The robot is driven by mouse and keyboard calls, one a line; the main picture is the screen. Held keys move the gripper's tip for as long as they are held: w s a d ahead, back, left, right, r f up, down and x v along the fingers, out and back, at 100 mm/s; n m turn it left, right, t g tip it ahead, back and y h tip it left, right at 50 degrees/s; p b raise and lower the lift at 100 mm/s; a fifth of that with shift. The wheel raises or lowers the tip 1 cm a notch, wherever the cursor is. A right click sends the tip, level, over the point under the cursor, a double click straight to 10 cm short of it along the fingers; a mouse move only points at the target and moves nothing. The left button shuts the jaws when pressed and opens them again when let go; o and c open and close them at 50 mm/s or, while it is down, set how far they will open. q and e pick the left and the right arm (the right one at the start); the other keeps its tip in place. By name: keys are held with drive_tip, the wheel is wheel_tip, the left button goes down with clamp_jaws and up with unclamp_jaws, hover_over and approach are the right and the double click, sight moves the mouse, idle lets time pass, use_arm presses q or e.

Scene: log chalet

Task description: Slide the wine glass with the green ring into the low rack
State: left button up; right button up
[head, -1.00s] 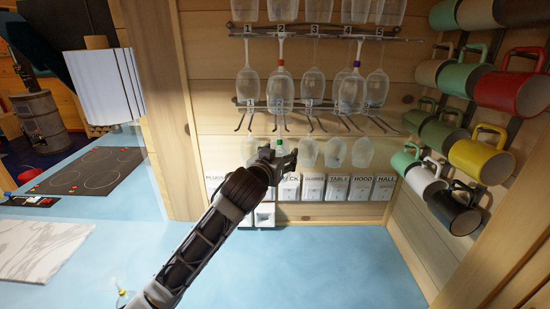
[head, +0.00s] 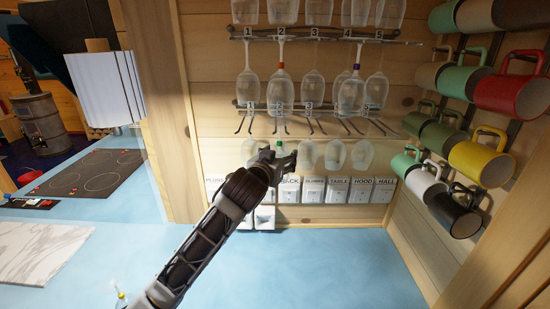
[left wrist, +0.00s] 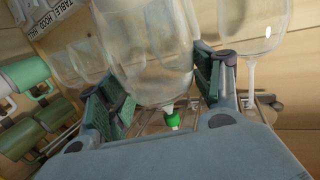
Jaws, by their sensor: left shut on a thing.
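My left gripper (head: 280,160) is shut on the wine glass with the green ring (head: 280,147), below the low rack (head: 330,107). In the left wrist view, the clear bowl of this glass (left wrist: 150,65) sits between the two padded fingers of my gripper (left wrist: 160,85), and the green ring shows on its stem below. The glass hangs bowl down. Wire rails of the low rack (left wrist: 262,100) run near its stem; I cannot tell whether its foot is in a slot. In the head view my gripper hides most of the bowl. My right gripper is not in view.
Other glasses hang close by on the low rack, including one to the right (head: 335,154). Glasses with red (head: 281,66) and purple rings hang on the upper rack (head: 330,37). White switches (head: 313,189) line the wall below. Mugs (head: 483,155) hang at right.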

use_arm(q)
drive_tip(key=o, duration=0.9)
drive_tip(key=v, duration=0.7)
idle(6.4)
